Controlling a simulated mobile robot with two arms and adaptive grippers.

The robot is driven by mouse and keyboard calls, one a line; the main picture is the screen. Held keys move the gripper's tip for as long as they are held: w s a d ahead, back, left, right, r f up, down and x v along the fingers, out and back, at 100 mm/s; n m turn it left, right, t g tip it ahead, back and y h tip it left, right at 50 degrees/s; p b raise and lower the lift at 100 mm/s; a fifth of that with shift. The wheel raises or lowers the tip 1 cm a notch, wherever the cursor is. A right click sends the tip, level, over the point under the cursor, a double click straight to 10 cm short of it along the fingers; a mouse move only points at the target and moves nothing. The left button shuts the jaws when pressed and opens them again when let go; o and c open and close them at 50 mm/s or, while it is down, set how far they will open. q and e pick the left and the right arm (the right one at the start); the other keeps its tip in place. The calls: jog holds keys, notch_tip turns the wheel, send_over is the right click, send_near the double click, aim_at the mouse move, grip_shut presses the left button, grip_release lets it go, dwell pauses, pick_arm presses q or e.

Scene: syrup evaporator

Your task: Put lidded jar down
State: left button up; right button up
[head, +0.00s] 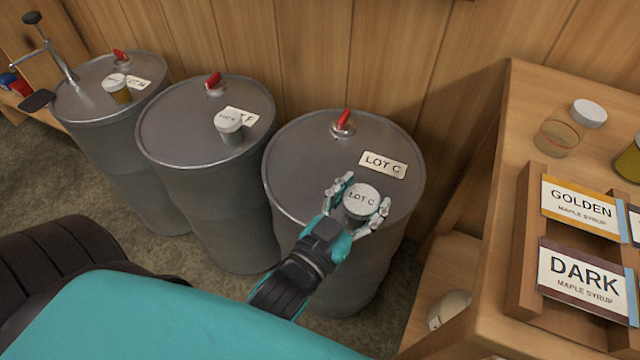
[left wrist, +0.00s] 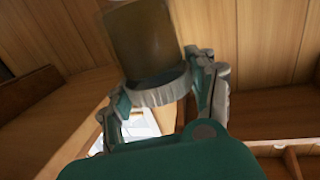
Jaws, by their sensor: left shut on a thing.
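My left gripper (head: 364,194) is shut on a lidded jar (head: 361,203) whose white lid reads LOT C. Its fingers close on opposite sides of the jar, over the near part of the right-hand grey drum (head: 300,170). The LOT C card (head: 383,164) lies on that drum's top, just behind the jar. The left wrist view shows the jar's dark brown body (left wrist: 146,40) and pale lid between the fingers (left wrist: 165,90). The hand hides the jar's base in the head view, so I cannot tell whether it touches the drum. My right gripper is out of view.
A red-handled bung (head: 343,122) stands at the drum's back. Two more drums, the middle one (head: 190,120) and the left one (head: 95,95), each carry a jar and card. A wooden bench (head: 530,110) at right holds jars and syrup signs.

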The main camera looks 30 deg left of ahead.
pick_arm(q)
jog(key=w+a+f, duration=0.1)
jog(key=w+a, duration=0.1)
jog(key=a, duration=0.2)
jog(key=w+a+f+b, duration=0.1)
jog(key=w+a+f, duration=0.1)
jog(key=a, duration=0.3)
jog(key=w+a+f, duration=0.1)
jog(key=w+a, duration=0.1)
jog(key=a, duration=0.2)
jog(key=shift+w+a+f, duration=0.15)
jog(key=shift+w+f, duration=0.15)
jog(key=shift+f, duration=0.1)
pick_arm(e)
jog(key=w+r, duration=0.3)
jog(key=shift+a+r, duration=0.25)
pick_arm(q)
jog(key=o, duration=1.3)
jog(key=shift+f, duration=0.1)
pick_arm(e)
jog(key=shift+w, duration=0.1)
